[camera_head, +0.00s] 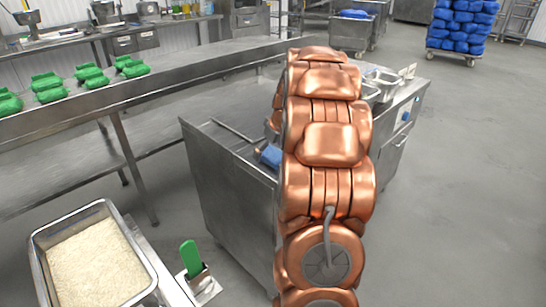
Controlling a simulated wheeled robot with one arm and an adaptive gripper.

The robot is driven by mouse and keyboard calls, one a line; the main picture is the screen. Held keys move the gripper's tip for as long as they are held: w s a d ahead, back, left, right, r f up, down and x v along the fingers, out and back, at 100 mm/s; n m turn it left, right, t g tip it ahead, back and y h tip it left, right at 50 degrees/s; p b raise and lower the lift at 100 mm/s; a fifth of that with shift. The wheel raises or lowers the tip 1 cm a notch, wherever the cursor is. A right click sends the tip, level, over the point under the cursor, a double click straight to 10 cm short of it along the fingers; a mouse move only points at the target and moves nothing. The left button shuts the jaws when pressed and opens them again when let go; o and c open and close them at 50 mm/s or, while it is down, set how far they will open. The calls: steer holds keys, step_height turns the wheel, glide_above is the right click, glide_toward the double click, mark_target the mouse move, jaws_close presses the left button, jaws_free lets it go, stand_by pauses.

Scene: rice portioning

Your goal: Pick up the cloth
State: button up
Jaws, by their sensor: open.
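A small blue item (269,155), which looks like the cloth, lies on the steel cabinet top (225,139) in the middle of the view. My copper-coloured arm stands in front of that cabinet and hides part of the blue item's right side. My gripper is not visible; the arm's far end is hidden behind its own links, so I cannot tell how near it is to the cloth.
A thin metal rod (233,131) lies beside the blue item. Metal pans (384,80) stand right of my arm. A rice tray (50,272) and a green-handled tool in a holder (191,258) are at the lower left. Green items (90,76) line the long bench. Floor at right is clear.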

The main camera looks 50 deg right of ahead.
mark_target(269, 151)
stand_by(0.4)
steer(key=c, duration=1.1)
steer(key=shift+r+p, duration=0.35)
steer(key=shift+p, duration=0.1)
step_height(269, 151, up, 2)
steer(key=shift+w+r+b, duration=0.1)
steer(key=shift+b, duration=0.35)
steer(key=shift+r, duration=0.55)
steer(key=s+a+r+b, duration=0.1)
steer(key=s+a+b, duration=0.1)
steer(key=s+a, duration=0.8)
steer(key=a, duration=0.2)
steer(key=shift+a+r+b, duration=0.25)
steer(key=shift+a+b, duration=0.05)
